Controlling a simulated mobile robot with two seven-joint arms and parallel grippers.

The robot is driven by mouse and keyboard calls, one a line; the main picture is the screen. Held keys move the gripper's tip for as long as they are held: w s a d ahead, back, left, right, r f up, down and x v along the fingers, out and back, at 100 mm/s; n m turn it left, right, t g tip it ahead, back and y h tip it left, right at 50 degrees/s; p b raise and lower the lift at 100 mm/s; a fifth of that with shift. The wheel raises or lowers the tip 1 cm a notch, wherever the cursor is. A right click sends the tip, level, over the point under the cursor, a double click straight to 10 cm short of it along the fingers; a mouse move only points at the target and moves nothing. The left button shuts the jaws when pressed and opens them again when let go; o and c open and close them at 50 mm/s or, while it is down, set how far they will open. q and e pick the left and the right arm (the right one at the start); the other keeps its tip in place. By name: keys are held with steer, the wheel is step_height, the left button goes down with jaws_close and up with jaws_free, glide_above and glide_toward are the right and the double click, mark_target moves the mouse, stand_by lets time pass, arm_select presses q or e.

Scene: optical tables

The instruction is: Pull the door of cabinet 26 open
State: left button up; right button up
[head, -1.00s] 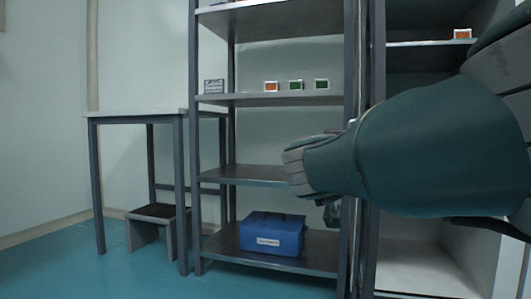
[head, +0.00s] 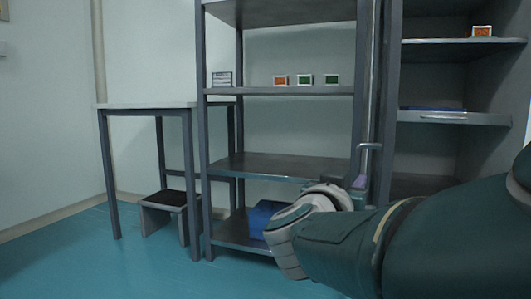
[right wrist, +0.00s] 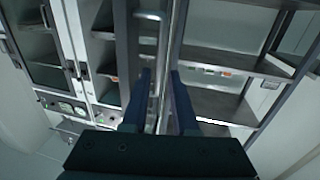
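The cabinet (head: 455,120) at the right of the head view stands open at its front, with shelves showing inside. Its number cannot be read. What looks like its door (head: 375,75) shows nearly edge-on as a narrow upright strip beside the rack, with a grey bar handle (head: 369,147). My right gripper (head: 358,183) is at the lower end of this handle; contact cannot be told. In the right wrist view its two dark fingers (right wrist: 165,98) are apart, with pale upright strips visible between and beyond them. My left gripper is not in view.
A grey metal rack (head: 280,91) left of the door holds small boxes. A blue case (head: 262,215) on its bottom shelf is partly hidden by my right arm. A table (head: 150,106) and a step stool (head: 165,199) stand further left. The floor (head: 85,255) at front left is clear.

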arm_select(q)
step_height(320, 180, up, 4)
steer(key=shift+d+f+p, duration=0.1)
steer(key=shift+p, duration=1.1)
arm_select(e)
steer(key=v, duration=0.4)
steer(key=shift+s+f, duration=0.1)
steer(key=shift+c, duration=0.3)
